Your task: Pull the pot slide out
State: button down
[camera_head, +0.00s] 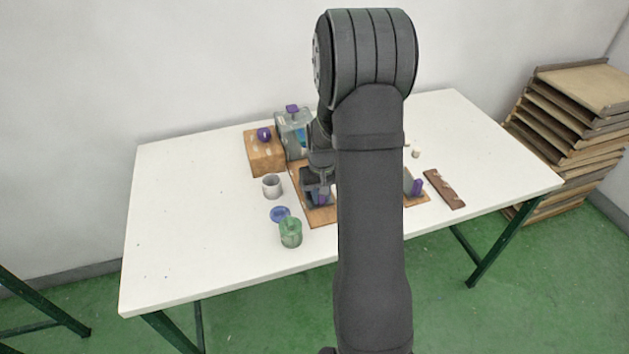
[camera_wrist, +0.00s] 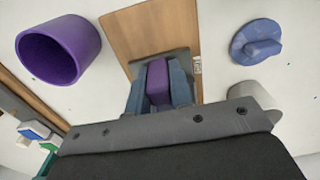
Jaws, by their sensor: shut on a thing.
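My gripper (camera_wrist: 160,88) is shut on an upright purple handle (camera_wrist: 158,80), one finger on each side. The handle stands by a dark grey plate (camera_wrist: 183,58) on a wooden board (camera_wrist: 150,25); how far the slide is out cannot be told. In the head view, my gripper (camera_head: 318,186) is low over the wooden board (camera_head: 322,217), with purple showing at its fingers. My arm hides much of the area to the right. An open purple pot (camera_wrist: 58,50) shows at left in the wrist view, apart from my gripper.
A grey cup (camera_head: 272,187), blue lid (camera_head: 280,213) and green jar (camera_head: 291,235) stand left of the board. Another purple handle (camera_head: 417,187) and a brown strip (camera_head: 444,188) are at right. The table's left side is clear.

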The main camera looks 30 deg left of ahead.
jog(key=s+d, duration=0.3)
jog(key=shift+s+d, duration=0.25)
jog(key=shift+d, duration=0.05)
jog(key=c, duration=1.3)
grip_release()
jog(key=shift+s+d, duration=0.1)
jog(key=shift+r, duration=0.15)
jog(key=shift+r, duration=0.3)
notch_tip(320, 180, up, 17)
jog(key=shift+f, duration=0.2)
jog(key=shift+f, duration=0.1)
